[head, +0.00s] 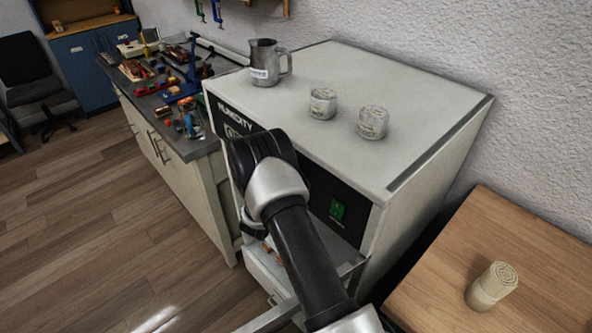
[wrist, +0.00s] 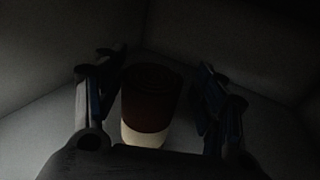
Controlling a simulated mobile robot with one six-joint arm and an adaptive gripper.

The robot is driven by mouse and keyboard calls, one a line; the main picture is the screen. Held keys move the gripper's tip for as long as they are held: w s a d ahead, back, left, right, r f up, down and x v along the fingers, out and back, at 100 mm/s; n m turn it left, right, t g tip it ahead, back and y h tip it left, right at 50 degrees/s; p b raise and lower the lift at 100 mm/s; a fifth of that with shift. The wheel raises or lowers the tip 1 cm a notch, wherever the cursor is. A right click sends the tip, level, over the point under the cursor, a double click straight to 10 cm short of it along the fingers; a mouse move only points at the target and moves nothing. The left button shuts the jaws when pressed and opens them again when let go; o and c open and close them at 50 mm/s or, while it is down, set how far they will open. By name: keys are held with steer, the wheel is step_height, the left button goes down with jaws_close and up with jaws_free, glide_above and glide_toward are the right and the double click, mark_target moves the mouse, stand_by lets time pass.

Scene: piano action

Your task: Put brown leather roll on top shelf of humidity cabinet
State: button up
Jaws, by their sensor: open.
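The brown leather roll (wrist: 150,100) stands upright in the wrist view, dark reddish-brown with a pale lower band. It is between the two fingers of my gripper (wrist: 158,67), with a visible gap on the right and a narrower one on the left. My gripper is open around it. The surroundings are dim, with grey walls and a grey floor. The humidity cabinet (head: 440,120) is the white box in the head view. My arm reaches down along its front, and the arm hides much of the opening. The gripper's fingers and the roll are hidden in the head view.
A beige roll (head: 491,287) stands on a wooden table (head: 435,290) at the right. A cluttered workbench (head: 180,175) stands to the left. The floor at left is clear.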

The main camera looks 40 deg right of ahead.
steer(key=p+v, duration=0.2)
steer(key=v, duration=0.9)
steer(key=shift+s+a+p, duration=0.25)
steer(key=shift+a+p, duration=0.1)
steer(key=shift+p, duration=0.05)
steer(key=shift+a, duration=0.1)
